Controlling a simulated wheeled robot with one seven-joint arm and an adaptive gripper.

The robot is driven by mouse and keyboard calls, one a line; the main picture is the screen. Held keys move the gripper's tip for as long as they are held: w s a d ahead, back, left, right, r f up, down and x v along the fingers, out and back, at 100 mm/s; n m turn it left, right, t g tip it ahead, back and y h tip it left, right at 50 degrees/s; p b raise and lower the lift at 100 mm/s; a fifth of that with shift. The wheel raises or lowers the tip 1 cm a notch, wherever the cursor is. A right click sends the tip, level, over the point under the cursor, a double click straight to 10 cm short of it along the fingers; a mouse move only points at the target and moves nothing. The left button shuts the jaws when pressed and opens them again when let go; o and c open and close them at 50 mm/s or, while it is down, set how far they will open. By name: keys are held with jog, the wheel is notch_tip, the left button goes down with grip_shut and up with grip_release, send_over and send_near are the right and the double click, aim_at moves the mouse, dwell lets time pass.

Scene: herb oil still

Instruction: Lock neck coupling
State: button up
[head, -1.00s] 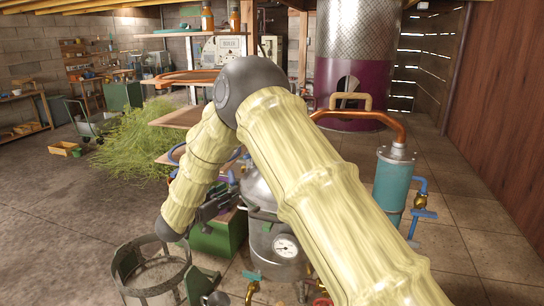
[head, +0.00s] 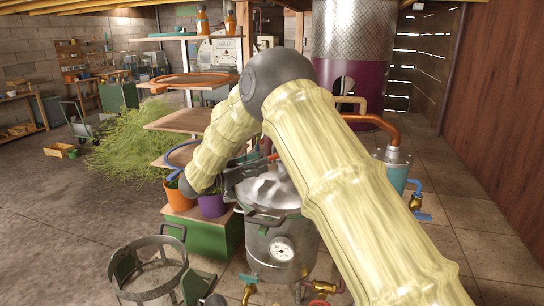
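The metal still pot (head: 262,228) stands at the lower centre of the head view, with a round pressure gauge (head: 281,249) on its front and a domed grey lid (head: 272,190) on top. My gripper (head: 246,172) is dark and sits at the upper left of the lid, partly hidden by my arm. Its fingertips are too small and covered to tell whether they are open, or whether they touch anything. A copper pipe (head: 384,122) bends down to the teal condenser (head: 396,175) at the right. The neck coupling cannot be made out; my arm covers the area above the lid.
An open metal basket frame (head: 150,270) stands at the lower left. Orange (head: 178,196) and purple (head: 212,205) pots sit beside the still on a green box (head: 214,237). Brass valves (head: 325,287) stick out low in front.

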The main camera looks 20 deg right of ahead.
aim_at(270, 159)
jog(key=p+x, duration=0.2)
jog(key=x, duration=0.4)
jog(key=shift+c, duration=0.3)
grip_shut()
